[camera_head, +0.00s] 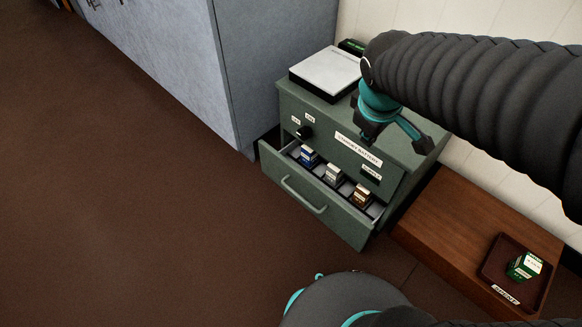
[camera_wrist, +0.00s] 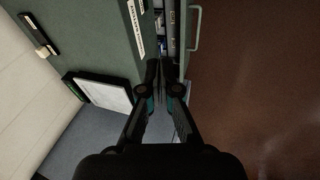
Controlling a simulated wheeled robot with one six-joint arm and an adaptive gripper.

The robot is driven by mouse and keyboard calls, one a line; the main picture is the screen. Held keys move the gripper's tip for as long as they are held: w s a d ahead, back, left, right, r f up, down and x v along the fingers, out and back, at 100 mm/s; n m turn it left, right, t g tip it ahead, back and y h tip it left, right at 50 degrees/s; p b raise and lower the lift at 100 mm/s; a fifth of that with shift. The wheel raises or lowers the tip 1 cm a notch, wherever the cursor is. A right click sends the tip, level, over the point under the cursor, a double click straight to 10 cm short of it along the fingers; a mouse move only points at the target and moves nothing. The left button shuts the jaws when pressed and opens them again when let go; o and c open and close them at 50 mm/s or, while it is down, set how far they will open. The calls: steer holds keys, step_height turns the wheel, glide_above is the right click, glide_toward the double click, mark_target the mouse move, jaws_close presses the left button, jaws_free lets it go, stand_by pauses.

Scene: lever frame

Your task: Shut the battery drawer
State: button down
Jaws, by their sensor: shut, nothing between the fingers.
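The battery drawer (camera_head: 318,207) is pulled out of the green cabinet (camera_head: 322,124) in the head view. Inside it stand a blue battery (camera_head: 308,156), a whitish battery (camera_head: 333,174) and a brown battery (camera_head: 361,196) in separate compartments. A bar handle (camera_head: 303,195) is on the drawer front; it also shows in the wrist view (camera_wrist: 194,28). My gripper (camera_head: 365,142) is in front of the cabinet's upper face, above the rear of the open drawer. In the wrist view, my gripper (camera_wrist: 162,68) is shut and empty, its tips over the drawer opening. My fingers hide part of the drawer.
A black knob (camera_head: 305,132) sticks out of the cabinet front. A white-topped device (camera_head: 326,70) lies on the cabinet. A wooden bench (camera_head: 450,215) at right bears a tray (camera_head: 497,281) with a green battery (camera_head: 524,265). The floor before the drawer is clear.

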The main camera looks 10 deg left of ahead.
steer(key=w+a+f+n+h+b, duration=0.1)
steer(key=w+a+f+n+b, duration=0.3)
steer(key=a+f+n, duration=0.8)
steer(key=w+a+f+n+h+b, duration=0.1)
steer(key=w+a+f+n, duration=0.5)
steer(key=a+f, duration=0.65)
steer(key=b, duration=0.3)
glide_above(294, 176)
steer(key=s+a, duration=0.2)
steer(key=s, duration=0.1)
step_height(294, 176, down, 12)
steer(key=shift+s+f, duration=0.1)
steer(key=shift+s, duration=0.05)
steer(key=shift+w+d, duration=0.45)
steer(key=shift+w, duration=0.25)
